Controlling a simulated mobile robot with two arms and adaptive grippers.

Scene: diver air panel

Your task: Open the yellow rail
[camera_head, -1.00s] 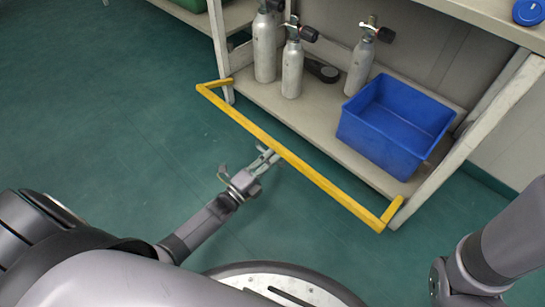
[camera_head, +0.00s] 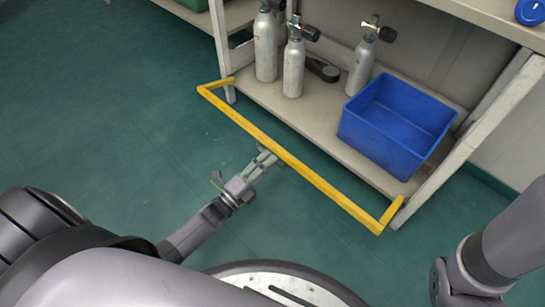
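The yellow rail (camera_head: 322,185) is a U-shaped bar standing out in front of the lower shelf, its short ends meeting the bench's left and right legs. My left gripper (camera_head: 268,157) is at the rail's middle, with its fingertips at or just under the bar. The bar hides part of the tips, so I cannot tell whether they touch or grip it. The fingers look close together. My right arm (camera_head: 492,248) shows at the lower right, but its gripper is out of view.
On the lower shelf (camera_head: 262,103) behind the rail stand several grey cylinders (camera_head: 293,68) and a blue bin (camera_head: 385,140). Bench legs (camera_head: 220,50) flank the rail. The green floor (camera_head: 130,130) to the left is clear. My round base is at the bottom.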

